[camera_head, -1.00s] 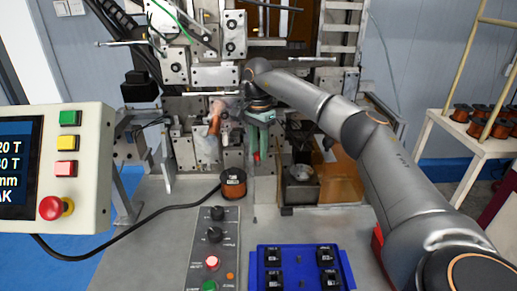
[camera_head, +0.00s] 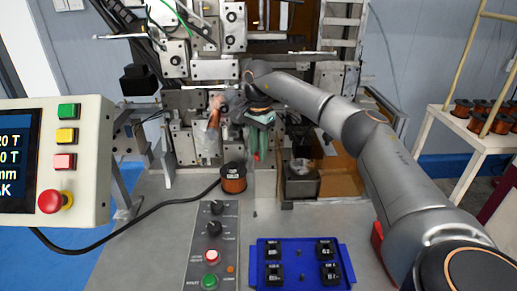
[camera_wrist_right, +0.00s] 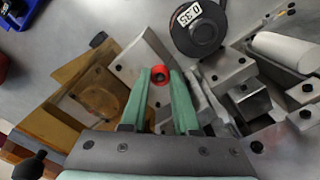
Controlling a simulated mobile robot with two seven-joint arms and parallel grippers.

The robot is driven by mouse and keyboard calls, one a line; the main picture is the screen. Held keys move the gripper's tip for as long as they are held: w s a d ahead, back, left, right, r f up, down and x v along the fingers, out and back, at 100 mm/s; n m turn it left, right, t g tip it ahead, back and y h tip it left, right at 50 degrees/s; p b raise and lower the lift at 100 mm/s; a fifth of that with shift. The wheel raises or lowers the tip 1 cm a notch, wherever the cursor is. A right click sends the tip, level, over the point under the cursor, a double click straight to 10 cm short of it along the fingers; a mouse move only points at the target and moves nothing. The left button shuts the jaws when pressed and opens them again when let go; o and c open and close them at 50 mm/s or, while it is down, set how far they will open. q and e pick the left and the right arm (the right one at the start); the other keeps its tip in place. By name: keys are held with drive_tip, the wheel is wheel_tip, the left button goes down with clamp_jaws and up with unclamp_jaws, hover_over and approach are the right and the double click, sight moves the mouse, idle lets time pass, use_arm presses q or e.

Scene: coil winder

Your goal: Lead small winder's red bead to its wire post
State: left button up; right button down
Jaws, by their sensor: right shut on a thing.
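My right gripper (camera_head: 257,157) points down in front of the machine in the head view. In the right wrist view, its green fingers (camera_wrist_right: 161,75) are shut on the small red bead (camera_wrist_right: 160,73), at the fingertips. The bead is a round ring with a dark centre. The winder's metal blocks (camera_head: 185,150) stand behind and left of the gripper. I cannot tell which part is the wire post, and no wire shows clearly. My left gripper is not in view.
A copper wire spool (camera_head: 233,178) stands just left of the gripper; it also shows in the wrist view (camera_wrist_right: 198,25). A switch panel (camera_head: 212,245) and a blue tray (camera_head: 300,264) lie in front. A control box (camera_head: 85,165) is at the left.

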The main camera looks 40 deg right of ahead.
drive_tip(key=c, duration=0.6)
unclamp_jaws()
wheel_tip(320, 180, up, 12)
drive_tip(key=shift+r, duration=0.2)
